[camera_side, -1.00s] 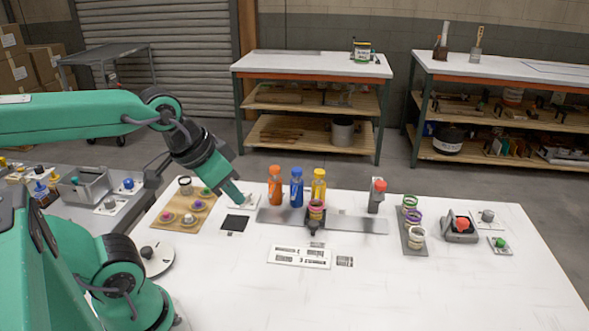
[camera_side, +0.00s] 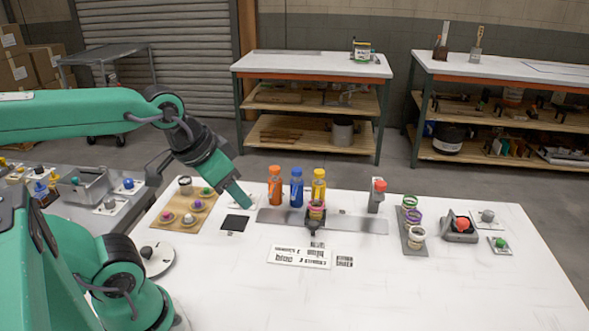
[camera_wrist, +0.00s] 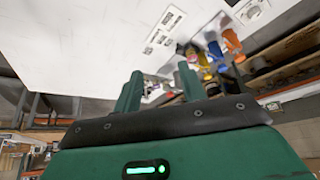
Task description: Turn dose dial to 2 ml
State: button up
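A white round disc with a dark knob (camera_side: 155,258) lies at the table's left, close to my base. A small grey knob on a white plate (camera_side: 487,216) stands at the right. I cannot tell from any readable marking which one is the dose dial, or its setting. My gripper (camera_side: 246,203) is over the back left of the table, near a black square pad, and away from both knobs. In the wrist view my gripper (camera_wrist: 162,72) has its two fingers apart with nothing between them. Neither knob can be made out there.
Orange (camera_side: 275,186), blue (camera_side: 297,187) and yellow (camera_side: 319,185) bottles stand behind a grey rail, just right of my gripper. A tan board (camera_side: 172,221) with coloured knobs is at left. A red button box (camera_side: 460,228) is at right. The front middle is clear.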

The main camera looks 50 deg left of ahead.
jog(key=shift+o, duration=0.7)
jog(key=shift+w+a, duration=0.15)
jog(key=shift+w, duration=0.15)
jog(key=w+a+f+m+g, duration=0.2)
jog(key=w+a+f+g, duration=0.1)
jog(key=w+a, duration=0.95)
jog(key=w+a+f+g, duration=0.1)
jog(key=a+f, duration=0.3)
jog(key=a, duration=0.1)
jog(key=w+a+f+m, duration=0.1)
jog(key=a+f, duration=0.3)
jog(key=a, duration=0.2)
jog(key=w+a+f+g, duration=0.1)
jog(key=a+f, duration=0.3)
jog(key=a, duration=0.1)
jog(key=shift+w+a+f+m+g, duration=0.2)
jog(key=shift+a+f+m+g, duration=0.1)
jog(key=shift+a+m, duration=0.1)
jog(key=shift+a+f, duration=0.15)
jog(key=shift+f, duration=0.05)
jog(key=shift+f, duration=3.85)
